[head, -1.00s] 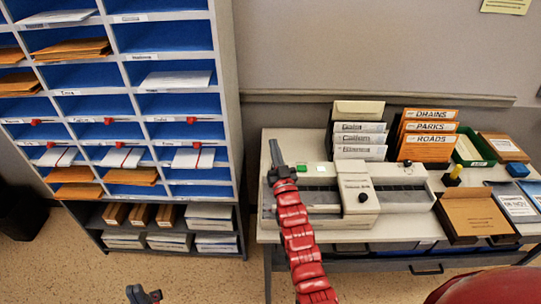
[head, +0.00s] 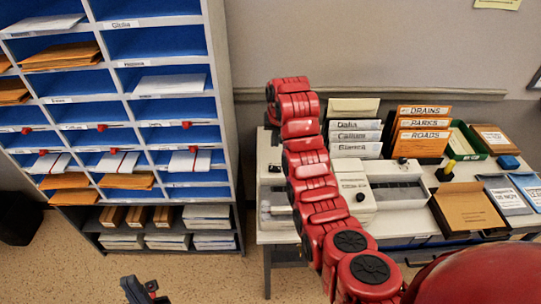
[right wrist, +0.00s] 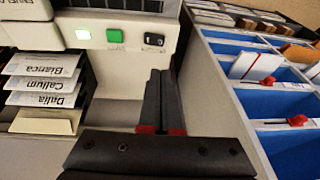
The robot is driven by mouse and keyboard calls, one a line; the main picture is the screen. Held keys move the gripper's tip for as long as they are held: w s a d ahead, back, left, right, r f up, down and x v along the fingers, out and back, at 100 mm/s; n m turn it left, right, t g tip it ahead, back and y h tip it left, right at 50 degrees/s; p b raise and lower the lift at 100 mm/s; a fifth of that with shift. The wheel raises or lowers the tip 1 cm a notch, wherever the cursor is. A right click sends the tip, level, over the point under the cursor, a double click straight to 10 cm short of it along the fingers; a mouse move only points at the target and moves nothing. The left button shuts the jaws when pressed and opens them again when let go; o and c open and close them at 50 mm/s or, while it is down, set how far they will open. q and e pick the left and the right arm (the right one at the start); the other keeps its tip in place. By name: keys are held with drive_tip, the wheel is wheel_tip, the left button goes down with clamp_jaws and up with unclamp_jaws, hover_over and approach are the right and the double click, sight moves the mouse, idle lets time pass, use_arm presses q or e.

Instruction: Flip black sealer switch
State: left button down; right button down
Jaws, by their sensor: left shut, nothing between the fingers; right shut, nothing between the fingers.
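The black sealer switch (right wrist: 154,39) is a small rocker with a pale mark, on the pale sealer's front panel in the right wrist view. A green button (right wrist: 116,36) and a lit white lamp (right wrist: 82,34) sit to its left. My right gripper (right wrist: 162,76) is shut and empty; its fingertips appear just below the switch in the picture, and I cannot tell whether they touch the panel. In the head view the sealer (head: 352,190) stands on the table, and my red right arm hides its left part and the switch. My left gripper (head: 142,291) is shut and empty, low above the floor.
Name-labelled envelope stacks (head: 355,150) and orange folders (head: 420,140) stand behind the sealer. A brown open box (head: 467,207) lies to its right. The blue mail rack (head: 125,110) stands left, with a narrow floor gap before the table (head: 275,237).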

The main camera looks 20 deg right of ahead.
wheel_tip(320, 180, down, 3)
drive_tip(key=b, duration=0.4)
drive_tip(key=p, duration=0.6)
approach(270, 167)
drive_tip(key=x, duration=0.5)
drive_tip(key=shift+w, duration=0.1)
drive_tip(key=shift+a+f, duration=0.1)
drive_tip(key=shift+f, duration=0.5)
